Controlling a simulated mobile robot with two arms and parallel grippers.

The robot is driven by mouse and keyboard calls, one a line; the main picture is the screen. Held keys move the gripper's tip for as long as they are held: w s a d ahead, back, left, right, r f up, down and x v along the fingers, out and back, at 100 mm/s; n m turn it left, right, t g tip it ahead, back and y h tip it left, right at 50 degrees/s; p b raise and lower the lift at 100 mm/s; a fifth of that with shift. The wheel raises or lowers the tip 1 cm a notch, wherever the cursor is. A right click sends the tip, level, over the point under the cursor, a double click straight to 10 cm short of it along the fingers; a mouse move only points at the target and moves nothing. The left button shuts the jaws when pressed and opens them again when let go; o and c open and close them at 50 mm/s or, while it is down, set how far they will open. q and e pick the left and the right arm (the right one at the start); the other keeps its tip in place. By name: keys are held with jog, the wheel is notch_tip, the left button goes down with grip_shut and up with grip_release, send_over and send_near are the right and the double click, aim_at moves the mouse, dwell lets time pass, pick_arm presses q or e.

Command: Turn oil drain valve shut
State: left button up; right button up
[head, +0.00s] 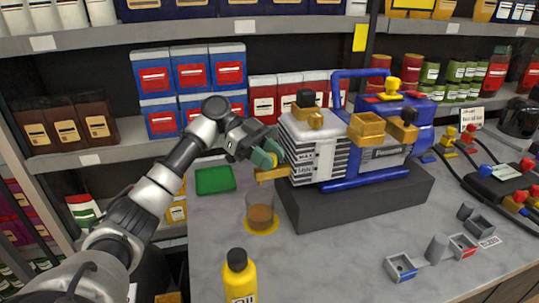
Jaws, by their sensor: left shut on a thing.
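The vacuum pump (360,150), with a white finned body, blue frame and brass fittings, stands on a dark block (352,205). A brass oil drain valve (272,175) sticks out from the pump's left end, low down. My left gripper (270,160) reaches in from the left and is shut on the oil drain valve; its green fingers hide part of it. A glass with brown oil (261,215) stands below the valve on the counter. My right gripper is not in view.
A yellow oil bottle (239,277) stands at the counter's front, and a green tray (215,180) lies behind the glass. Small grey parts (437,248) and hoses with coloured knobs (490,180) lie at right. Stocked shelves (130,152) line the back. The front middle counter is clear.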

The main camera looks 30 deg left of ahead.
pick_arm(q)
jog(key=shift+r+m+g+p, duration=0.3)
jog(key=shift+m+g+p, duration=0.35)
jog(key=shift+m+g, duration=0.35)
jog(key=shift+m+g+y+p, duration=0.4)
jog(key=shift+m+g+p, duration=0.1)
jog(key=shift+g+p, duration=0.25)
jog(key=m+g+p, duration=0.1)
jog(key=p, duration=0.2)
jog(key=shift+m+g+y, duration=0.3)
jog(key=shift+g, duration=0.05)
jog(key=shift+f+m+g+p, duration=0.15)
jog(key=shift+m+g+p, duration=0.25)
jog(key=shift+p, duration=0.3)
jog(key=o, duration=0.9)
jog(key=shift+f, duration=0.1)
jog(key=shift+o, duration=0.2)
jog(key=shift+f, duration=0.1)
